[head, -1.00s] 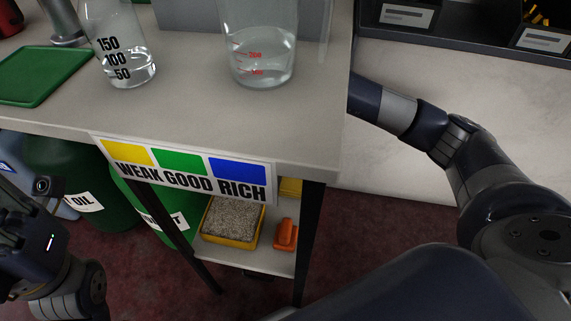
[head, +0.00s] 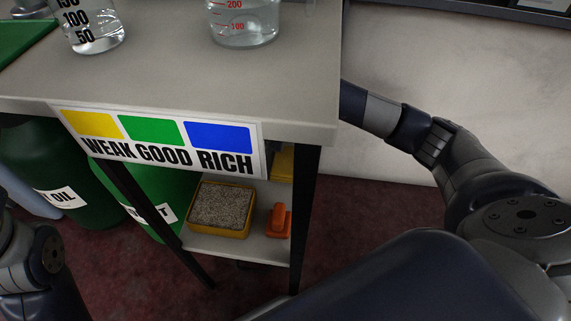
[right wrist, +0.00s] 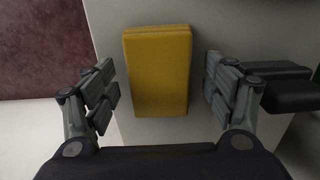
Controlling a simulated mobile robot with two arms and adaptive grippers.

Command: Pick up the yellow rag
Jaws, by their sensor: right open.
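The yellow rag (right wrist: 158,72) is a folded, thick rectangle on a pale surface in the right wrist view. In the head view, a bit of yellow (head: 284,163) shows at the back of the lower shelf, mostly hidden by the table and its leg; it seems to be the rag. My right gripper (right wrist: 160,78) is open, with one finger on each side of the rag and a gap on both sides. In the head view the right gripper is hidden behind the table. Of my left arm only links show at the lower left; its fingers are out of view.
The lower shelf (head: 240,247) also holds a yellow tray of grey granules (head: 221,207) and an orange object (head: 279,220). Glassware (head: 243,22) stands on the table (head: 190,85) above. A black object (right wrist: 287,96) sits close to the right finger. Green containers (head: 50,170) stand at left.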

